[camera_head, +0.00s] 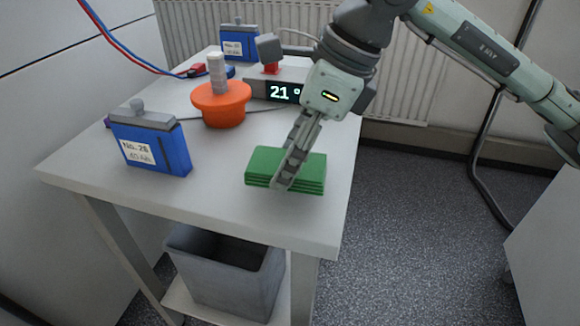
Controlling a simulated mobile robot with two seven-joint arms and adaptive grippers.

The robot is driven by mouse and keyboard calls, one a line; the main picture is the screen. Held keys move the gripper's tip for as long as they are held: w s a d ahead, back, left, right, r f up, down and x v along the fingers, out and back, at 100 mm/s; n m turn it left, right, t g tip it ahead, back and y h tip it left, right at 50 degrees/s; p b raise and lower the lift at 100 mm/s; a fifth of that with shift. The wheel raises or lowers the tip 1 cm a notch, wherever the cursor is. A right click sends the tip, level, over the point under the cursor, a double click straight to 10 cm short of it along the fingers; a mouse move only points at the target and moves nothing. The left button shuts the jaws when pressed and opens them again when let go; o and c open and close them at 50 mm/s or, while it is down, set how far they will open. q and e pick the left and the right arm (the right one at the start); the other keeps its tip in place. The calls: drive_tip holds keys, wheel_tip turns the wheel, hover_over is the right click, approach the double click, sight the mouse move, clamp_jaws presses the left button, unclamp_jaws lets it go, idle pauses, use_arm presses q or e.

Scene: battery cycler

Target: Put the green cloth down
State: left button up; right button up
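The green cloth (260,163) is a folded, layered flat pad at the front right part of the white table (225,215). My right gripper (284,180) comes down from the upper right. Its fingers cross the middle of the cloth and reach its front edge, and they look closed on it. The near finger hides part of the cloth, and the far finger is mostly hidden. The cloth is level and at or just above the tabletop; I cannot tell whether it touches. My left gripper is not in view.
A blue battery block (152,142) stands at the left front, with an orange knob-like piece (221,104) behind it. A display reading 21 (271,90) and another blue block (239,42) stand farther back. A grey bin (225,275) is below. The table front is clear.

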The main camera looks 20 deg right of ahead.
drive_tip(key=shift+f, duration=1.4)
drive_tip(key=shift+b, duration=0.4)
drive_tip(key=o, duration=1.1)
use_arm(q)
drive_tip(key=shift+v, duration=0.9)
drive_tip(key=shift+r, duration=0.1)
